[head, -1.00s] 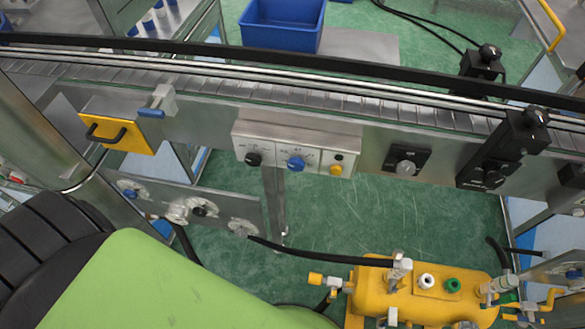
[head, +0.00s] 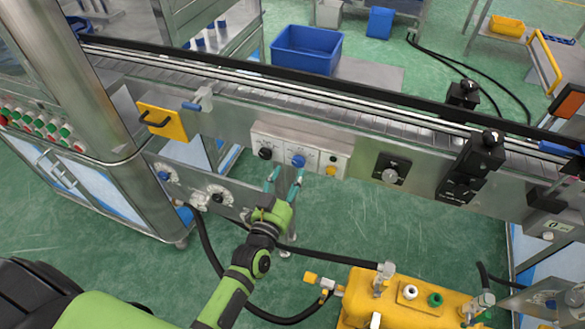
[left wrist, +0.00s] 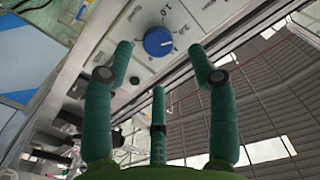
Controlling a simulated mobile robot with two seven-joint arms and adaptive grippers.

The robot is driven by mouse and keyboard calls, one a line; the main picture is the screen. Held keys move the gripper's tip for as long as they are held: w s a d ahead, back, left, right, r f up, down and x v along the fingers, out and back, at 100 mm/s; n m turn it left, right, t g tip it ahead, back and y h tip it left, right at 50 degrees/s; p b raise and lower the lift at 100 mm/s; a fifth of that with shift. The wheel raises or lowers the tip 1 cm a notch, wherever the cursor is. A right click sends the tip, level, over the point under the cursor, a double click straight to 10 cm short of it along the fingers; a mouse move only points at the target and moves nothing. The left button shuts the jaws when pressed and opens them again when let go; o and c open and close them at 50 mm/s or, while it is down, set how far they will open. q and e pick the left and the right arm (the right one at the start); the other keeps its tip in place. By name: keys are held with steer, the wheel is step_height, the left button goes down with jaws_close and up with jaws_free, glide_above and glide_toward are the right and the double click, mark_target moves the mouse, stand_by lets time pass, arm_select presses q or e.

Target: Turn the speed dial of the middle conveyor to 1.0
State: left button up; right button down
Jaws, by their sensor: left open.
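The blue dial (head: 298,161) sits on a white control panel (head: 283,141) on the side of the conveyor (head: 235,112). It also shows in the left wrist view (left wrist: 158,41), with printed scale numbers around it; its exact setting is too small to read surely. My left gripper (head: 283,180) is open and empty, just below the panel, its green fingers pointing up at it. In the left wrist view the spread fingertips (left wrist: 160,62) lie around and short of the dial, apparently not touching it. My right gripper is not in view.
A black knob (head: 265,153) and a yellow button (head: 331,171) flank the dial. A separate knob on a black plate (head: 391,174) is further right. A yellow tank unit (head: 405,302) and hoses stand on the floor below. A blue bin (head: 307,50) is behind the conveyor.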

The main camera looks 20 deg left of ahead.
mark_target(297, 163)
arm_select(q)
steer(key=shift+w+d+f, duration=0.1)
steer(key=shift+w, duration=2.25)
steer(key=c, duration=1.1)
steer(key=shift+c, duration=0.2)
steer(key=shift+n, duration=0.3)
steer(key=n, duration=0.5)
steer(key=shift+n+p, duration=0.3)
steer(key=shift+p, duration=0.1)
steer(key=n, duration=0.5)
steer(key=shift+r+n, duration=0.25)
steer(key=shift+n, duration=0.15)
steer(key=o, duration=1.1)
steer(key=shift+o, duration=0.2)
steer(key=shift+f, duration=0.1)
